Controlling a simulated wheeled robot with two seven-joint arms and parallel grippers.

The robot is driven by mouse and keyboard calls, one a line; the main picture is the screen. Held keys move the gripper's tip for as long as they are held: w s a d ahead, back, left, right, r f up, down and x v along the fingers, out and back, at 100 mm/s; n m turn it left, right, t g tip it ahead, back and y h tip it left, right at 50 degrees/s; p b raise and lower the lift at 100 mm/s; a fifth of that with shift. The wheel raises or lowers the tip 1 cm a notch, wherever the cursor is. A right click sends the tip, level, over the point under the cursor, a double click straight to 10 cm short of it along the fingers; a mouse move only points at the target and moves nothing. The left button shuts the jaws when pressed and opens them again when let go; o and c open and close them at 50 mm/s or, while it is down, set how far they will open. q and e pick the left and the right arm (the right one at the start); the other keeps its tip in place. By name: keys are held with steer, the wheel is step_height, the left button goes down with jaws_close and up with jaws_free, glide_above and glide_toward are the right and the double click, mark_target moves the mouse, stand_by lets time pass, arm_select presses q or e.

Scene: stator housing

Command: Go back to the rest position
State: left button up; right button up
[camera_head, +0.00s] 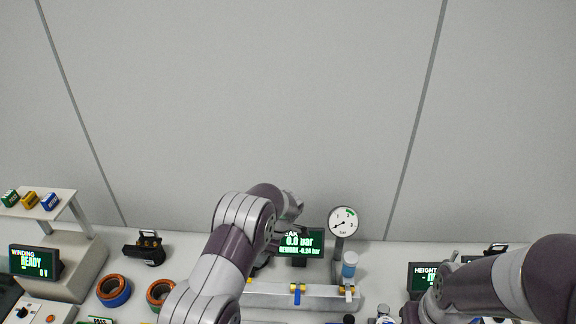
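My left arm rises from the bottom centre of the head view, bends, and reaches toward the leak-test station. Its wrist end is beside the leak display (301,243), which reads 0.0 bar and is partly covered by my arm. Only a dark part of the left gripper (272,243) shows there; its fingers are hidden, so I cannot tell whether it holds anything. My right arm comes in from the right edge and bends down at the lower right, in front of the height display (422,277). My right gripper is out of the frame.
A pressure gauge (344,222) stands behind the leak fixture (320,291). At left are the winding station display (34,263) reading READY, a shelf (62,205) with small coloured boxes, and two copper-coloured rings, one on a blue base (114,291). A plain wall (260,100) closes the back.

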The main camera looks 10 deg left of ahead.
arm_select(q)
steer(key=s+f+m+t+h+b, duration=0.1)
steer(key=s+m+h+b, duration=0.1)
steer(key=s+m+b, duration=0.7)
steer(key=s+f+m+h+b, duration=0.1)
steer(key=s+m+h+b, duration=0.1)
steer(key=s+m+b, duration=0.8)
steer(key=s+a, duration=0.1)
steer(key=s, duration=0.7)
steer(key=shift+s+f+t, duration=0.2)
steer(key=shift+f+t, duration=0.05)
steer(key=shift+t, duration=0.15)
steer(key=shift+s, duration=0.2)
steer(key=shift+w, duration=0.15)
